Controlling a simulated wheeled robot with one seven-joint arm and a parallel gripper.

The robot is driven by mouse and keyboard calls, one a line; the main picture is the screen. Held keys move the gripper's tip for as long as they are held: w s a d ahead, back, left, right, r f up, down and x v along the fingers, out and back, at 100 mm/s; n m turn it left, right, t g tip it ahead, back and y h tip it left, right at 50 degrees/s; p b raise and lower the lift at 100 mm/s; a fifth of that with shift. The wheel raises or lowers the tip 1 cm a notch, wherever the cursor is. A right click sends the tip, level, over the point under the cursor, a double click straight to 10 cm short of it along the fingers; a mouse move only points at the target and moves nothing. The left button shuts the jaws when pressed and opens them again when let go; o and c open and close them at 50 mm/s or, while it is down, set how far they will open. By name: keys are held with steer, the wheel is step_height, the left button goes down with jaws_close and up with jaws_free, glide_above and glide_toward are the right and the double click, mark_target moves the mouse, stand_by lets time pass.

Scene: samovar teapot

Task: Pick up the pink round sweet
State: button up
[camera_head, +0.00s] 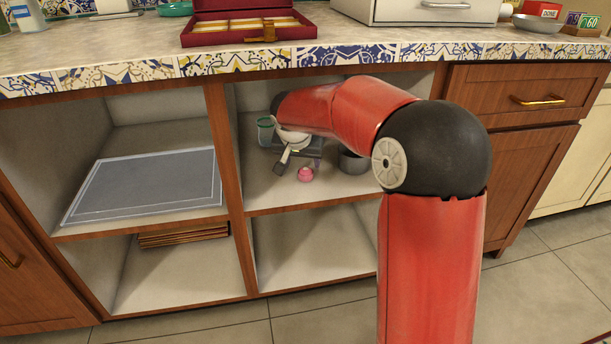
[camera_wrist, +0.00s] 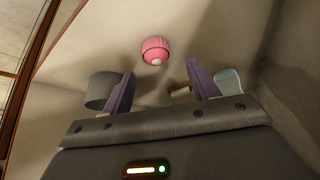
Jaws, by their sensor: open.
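The pink round sweet (camera_head: 305,174) sits on the upper shelf of the middle cabinet compartment, near its front. In the wrist view the sweet (camera_wrist: 155,50) has a ribbed pink side and a small pale spot, and lies beyond the fingertips, roughly between them. My gripper (camera_wrist: 160,82) is open, with its two purple fingers apart and nothing between them. In the head view my gripper (camera_head: 300,160) is inside the compartment, just behind and above the sweet, partly hidden by my arm. No contact with the sweet shows.
A dark grey pot (camera_head: 352,162) stands right of the sweet, and a green-tinted glass (camera_head: 265,131) stands at the left near the divider (camera_head: 226,150). The compartment's side walls and the counter (camera_head: 130,62) above enclose the space. The shelf in front of the sweet is clear.

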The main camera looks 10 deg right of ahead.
mark_target(305, 169)
steer(key=x, duration=0.2)
steer(key=b+x, duration=0.1)
steer(key=x, duration=0.2)
steer(key=shift+s+d+f, duration=0.1)
steer(key=shift+s+d, duration=0.1)
steer(key=c, duration=1.1)
